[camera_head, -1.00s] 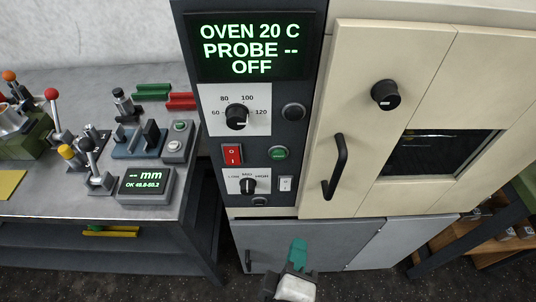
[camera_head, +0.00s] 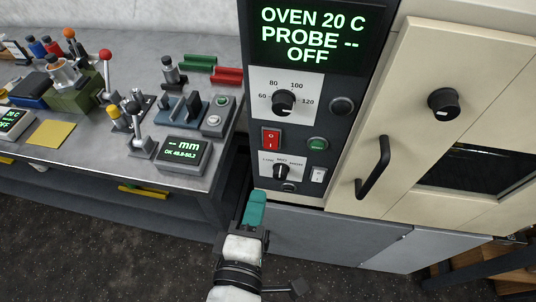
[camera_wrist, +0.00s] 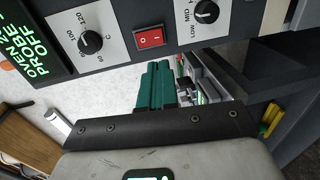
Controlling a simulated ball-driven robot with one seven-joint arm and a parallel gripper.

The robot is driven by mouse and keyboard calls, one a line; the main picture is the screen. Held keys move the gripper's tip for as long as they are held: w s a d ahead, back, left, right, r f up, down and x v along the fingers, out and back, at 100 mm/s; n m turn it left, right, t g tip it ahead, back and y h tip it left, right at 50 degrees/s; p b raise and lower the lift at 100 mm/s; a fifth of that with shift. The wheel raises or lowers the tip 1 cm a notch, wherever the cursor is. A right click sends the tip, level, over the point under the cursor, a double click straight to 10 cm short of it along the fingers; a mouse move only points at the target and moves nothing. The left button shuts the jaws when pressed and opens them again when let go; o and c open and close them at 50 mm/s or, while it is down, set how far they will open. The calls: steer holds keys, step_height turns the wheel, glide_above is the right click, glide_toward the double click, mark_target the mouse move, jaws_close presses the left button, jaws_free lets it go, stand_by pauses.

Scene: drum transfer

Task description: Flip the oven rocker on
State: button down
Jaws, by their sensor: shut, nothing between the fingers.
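The red oven rocker (camera_head: 271,139) sits on the dark control panel, below the temperature dial (camera_head: 283,101) and left of a green button (camera_head: 318,144). In the wrist view the rocker (camera_wrist: 150,39) is just ahead of the fingertips, between two dials. The oven display (camera_head: 308,32) reads OVEN 20 C, PROBE --, OFF. My gripper (camera_head: 257,196), with teal fingers, is shut and empty below the panel in the head view. In the wrist view the closed fingers (camera_wrist: 157,84) point towards the rocker, with a gap between them.
The cream oven door (camera_head: 428,120) with its black handle (camera_head: 374,167) is to the right of the panel. A grey workbench (camera_head: 90,135) with gauges, levers and coloured blocks stands to the left. A white switch (camera_head: 318,175) is low on the panel.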

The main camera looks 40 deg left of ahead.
mark_target(271, 148)
steer(key=p+x, duration=0.1)
steer(key=x, duration=1)
steer(key=shift+w+a, duration=0.1)
steer(key=shift+f, duration=0.1)
steer(key=shift+w+a+y+b, duration=0.2)
steer(key=shift+y+b, duration=0.1)
steer(key=shift+b, duration=0.5)
steer(key=shift+d, duration=0.1)
